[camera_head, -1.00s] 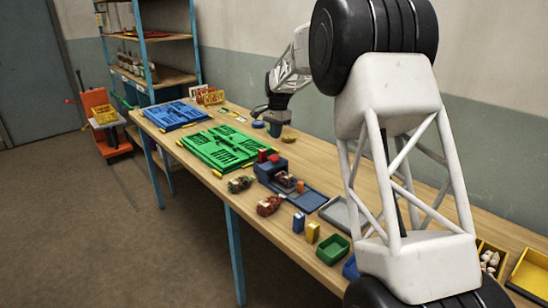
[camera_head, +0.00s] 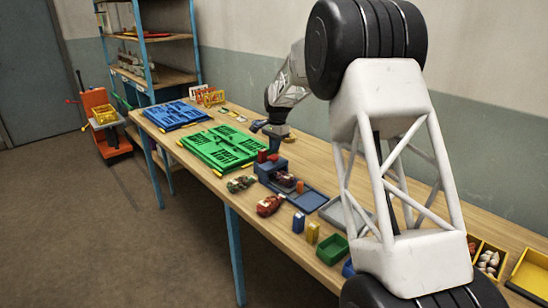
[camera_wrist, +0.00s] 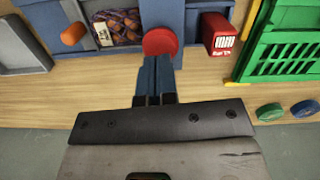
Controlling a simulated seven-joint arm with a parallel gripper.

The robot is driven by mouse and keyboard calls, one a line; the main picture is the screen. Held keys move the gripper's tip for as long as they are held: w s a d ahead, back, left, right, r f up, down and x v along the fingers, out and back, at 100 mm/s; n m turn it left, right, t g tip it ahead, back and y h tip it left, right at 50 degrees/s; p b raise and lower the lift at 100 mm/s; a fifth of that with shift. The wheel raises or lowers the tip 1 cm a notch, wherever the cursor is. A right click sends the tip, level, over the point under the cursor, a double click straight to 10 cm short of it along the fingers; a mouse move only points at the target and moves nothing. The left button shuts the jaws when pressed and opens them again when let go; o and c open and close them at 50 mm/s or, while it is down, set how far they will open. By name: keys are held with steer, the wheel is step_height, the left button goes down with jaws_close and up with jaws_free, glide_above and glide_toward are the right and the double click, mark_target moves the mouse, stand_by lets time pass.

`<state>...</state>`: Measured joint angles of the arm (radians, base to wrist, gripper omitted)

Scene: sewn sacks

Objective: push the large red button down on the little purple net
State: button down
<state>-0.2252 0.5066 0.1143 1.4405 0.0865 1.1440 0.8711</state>
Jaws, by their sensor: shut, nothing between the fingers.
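The large red button (camera_wrist: 160,42) is a round red disc on the blue device (camera_head: 266,170). The little purple net (camera_wrist: 118,27) lies in the device to the left of the button in the wrist view, with a white tag beside it. In the head view, the net (camera_head: 286,180) shows small and dark inside the device. My gripper (camera_wrist: 158,62) is shut and empty. Its blue fingertips overlap the button's lower edge in the wrist view; I cannot tell whether they touch it. In the head view, my gripper (camera_head: 274,145) hangs just behind the device.
A red labelled box (camera_wrist: 221,35) stands right of the button, near the green crate (camera_head: 222,147). An orange knob (camera_wrist: 73,34) is left of the net. Filled net sacks (camera_head: 270,205) lie in front of the device.

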mark_target(274, 156)
steer(key=shift+f, duration=0.85)
steer(key=shift+f, duration=0.15)
steer(key=shift+f, duration=0.9)
steer(key=shift+w+d+r, duration=0.25)
steer(key=shift+w+d, duration=0.2)
steer(key=shift+w, duration=0.1)
steer(key=shift+w+d+r, duration=0.2)
steer(key=shift+w+d, duration=0.25)
steer(key=shift+w, duration=0.1)
step_height(274, 156, up, 8)
steer(key=shift+w+d, duration=0.3)
steer(key=shift+w, duration=0.05)
